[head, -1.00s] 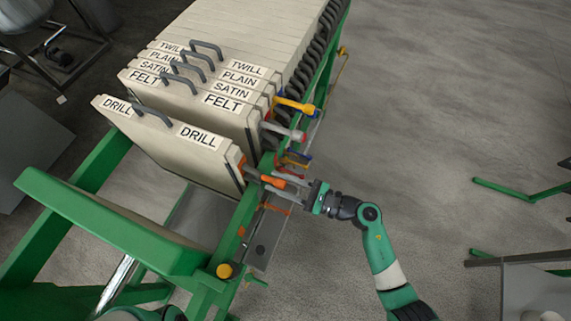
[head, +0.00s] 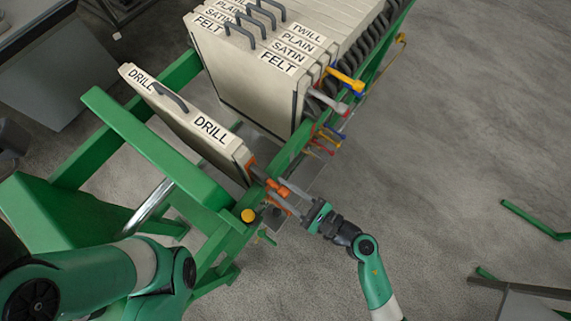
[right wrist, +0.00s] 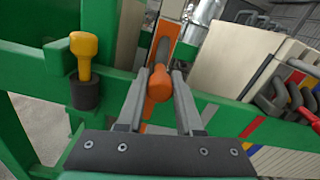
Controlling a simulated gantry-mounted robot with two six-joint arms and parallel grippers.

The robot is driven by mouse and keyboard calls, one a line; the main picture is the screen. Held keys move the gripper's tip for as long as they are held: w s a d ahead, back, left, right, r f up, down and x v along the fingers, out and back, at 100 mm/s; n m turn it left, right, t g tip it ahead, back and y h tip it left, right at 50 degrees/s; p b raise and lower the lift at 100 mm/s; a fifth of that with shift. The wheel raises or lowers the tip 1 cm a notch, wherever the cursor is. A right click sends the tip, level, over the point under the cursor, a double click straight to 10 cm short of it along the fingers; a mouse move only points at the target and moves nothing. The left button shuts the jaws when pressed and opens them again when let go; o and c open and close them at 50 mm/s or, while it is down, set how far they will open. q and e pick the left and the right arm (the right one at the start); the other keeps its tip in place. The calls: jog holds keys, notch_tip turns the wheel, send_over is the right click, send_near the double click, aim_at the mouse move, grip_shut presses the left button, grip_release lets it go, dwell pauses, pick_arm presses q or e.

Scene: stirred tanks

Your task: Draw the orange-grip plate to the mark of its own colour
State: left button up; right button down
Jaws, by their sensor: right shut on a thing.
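The orange-grip plate, labelled DRILL (head: 175,110), stands apart from the other plates, towards the front of the green frame. My right gripper (head: 285,198) is shut on its orange grip (head: 276,187), beside the frame's side rail. In the right wrist view the orange grip (right wrist: 159,84) sits between the two fingers. An orange patch (right wrist: 152,129), seemingly the orange mark, shows on the green rail just below the grip, partly hidden by the fingers. I cannot tell exact alignment. My left arm shows at the lower left, but its gripper is out of view.
Plates labelled FELT (head: 245,90), SATIN, PLAIN and TWILL stand packed behind a clear gap. Their coloured handles (head: 345,80) stick out over the rail. A yellow knob (head: 248,215) stands at the rail's front, near a green crossbar (head: 150,145). A red mark (right wrist: 254,126) is on the rail.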

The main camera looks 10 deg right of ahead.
dwell(0.3)
jog(key=c, duration=0.6)
grip_release()
jog(key=v, duration=1.1)
jog(key=shift+s+d+p, duration=0.2)
jog(key=shift+s+p, duration=0.1)
